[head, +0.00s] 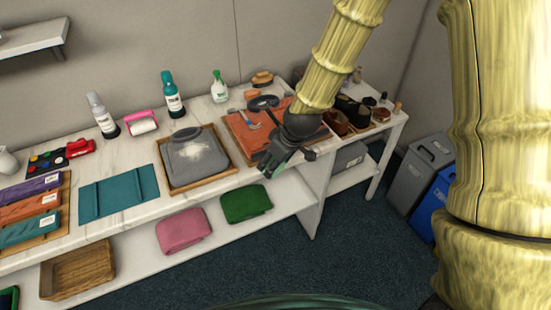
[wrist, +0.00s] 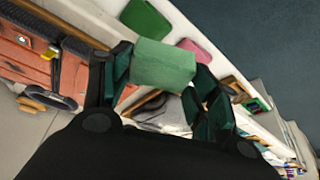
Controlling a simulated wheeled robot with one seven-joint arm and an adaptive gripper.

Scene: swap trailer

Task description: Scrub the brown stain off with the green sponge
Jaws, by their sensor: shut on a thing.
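My gripper (head: 276,166) is shut on the green sponge (wrist: 163,65), a pale green block between its dark fingers in the wrist view. In the head view the gripper hangs at the front edge of the orange cloth on its tray, and I cannot clearly pick out the sponge there. A grey garment (head: 183,164) with a whitish patch lies on the wooden tray to the left. I cannot make out a brown stain in either view.
Several bottles, including a teal one (head: 173,95), stand at the back. Folded green (head: 246,204) and pink (head: 183,231) cloths lie on the lower shelf.

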